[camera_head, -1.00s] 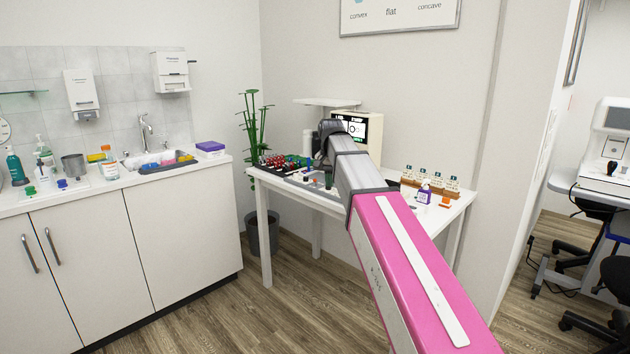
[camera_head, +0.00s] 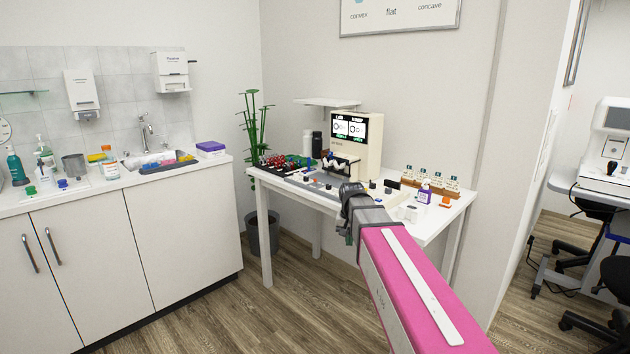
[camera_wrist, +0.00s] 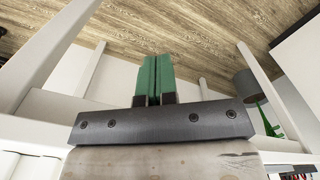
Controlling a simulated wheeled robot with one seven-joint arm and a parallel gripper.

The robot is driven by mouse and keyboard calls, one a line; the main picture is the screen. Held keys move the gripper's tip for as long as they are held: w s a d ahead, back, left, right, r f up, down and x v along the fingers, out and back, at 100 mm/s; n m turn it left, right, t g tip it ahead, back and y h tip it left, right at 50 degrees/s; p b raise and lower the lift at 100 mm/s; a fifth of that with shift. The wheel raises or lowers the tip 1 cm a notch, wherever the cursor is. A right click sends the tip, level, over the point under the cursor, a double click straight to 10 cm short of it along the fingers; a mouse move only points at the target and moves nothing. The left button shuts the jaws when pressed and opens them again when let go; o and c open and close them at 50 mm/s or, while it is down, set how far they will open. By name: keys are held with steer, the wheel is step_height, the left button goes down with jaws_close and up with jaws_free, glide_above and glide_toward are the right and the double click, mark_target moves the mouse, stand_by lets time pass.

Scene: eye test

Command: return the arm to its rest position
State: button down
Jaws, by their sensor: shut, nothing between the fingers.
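My pink and grey arm (camera_head: 415,290) reaches up from the bottom right in the head view. Its dark wrist end is bent in front of the white table's (camera_head: 430,228) near edge. In the wrist view my gripper (camera_wrist: 155,58) shows two green fingers pressed together with nothing between them. The fingers point toward the wooden floor (camera_wrist: 190,35). In the head view the fingers are small and largely hidden by the wrist, so their exact tips are hard to tell.
A plant pot (camera_head: 262,235) stands behind the table's left leg. Open floor lies between the cabinet (camera_head: 120,250) and my arm.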

steer(key=s+d+f, duration=0.3)
steer(key=s+f, duration=0.4)
steer(key=f, duration=0.2)
steer(key=s+d+f+n, duration=0.1)
steer(key=s+d+f, duration=0.3)
steer(key=s+f, duration=0.3)
steer(key=shift+s+f+n, duration=0.3)
steer(key=shift+s+f, duration=0.05)
steer(key=shift+f, duration=0.5)
